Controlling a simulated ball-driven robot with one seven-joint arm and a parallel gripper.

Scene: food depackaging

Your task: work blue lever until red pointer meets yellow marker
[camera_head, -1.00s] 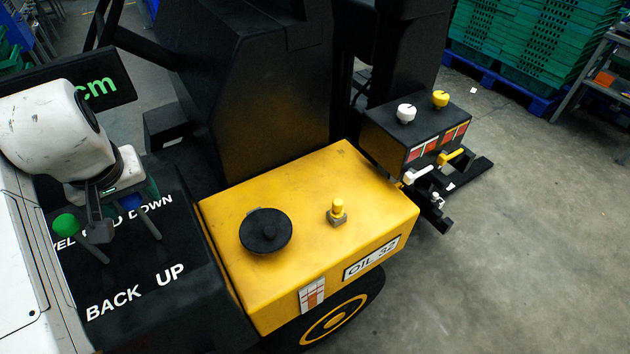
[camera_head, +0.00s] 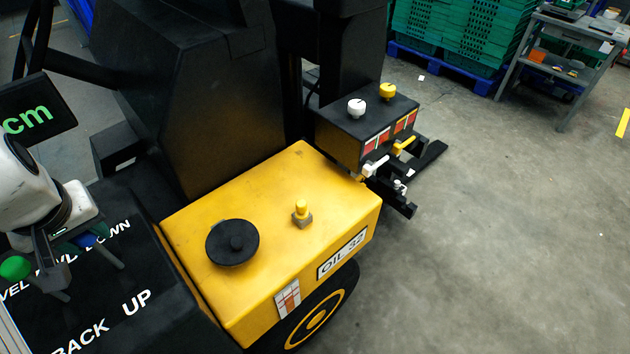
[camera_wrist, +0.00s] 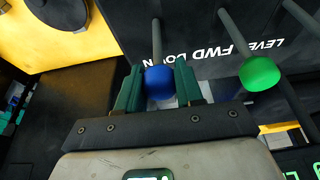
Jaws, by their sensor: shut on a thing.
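The blue lever's round knob (camera_wrist: 160,84) sits between the green-padded fingers of my gripper (camera_wrist: 159,87) in the wrist view, with its grey rod running up from it. My gripper is shut on this knob. In the head view my gripper (camera_head: 68,250) is at the left edge over the black lettered panel, and only a bit of blue shows by the fingers. A red pointer and a yellow marker cannot be made out in either view.
A lever with a green knob (camera_wrist: 260,74) stands close beside the held one. A black display with green "cm" (camera_head: 38,116) is behind. A yellow housing (camera_head: 210,290) with a black cap (camera_head: 232,243) lies right of the panel. Open floor is at the right.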

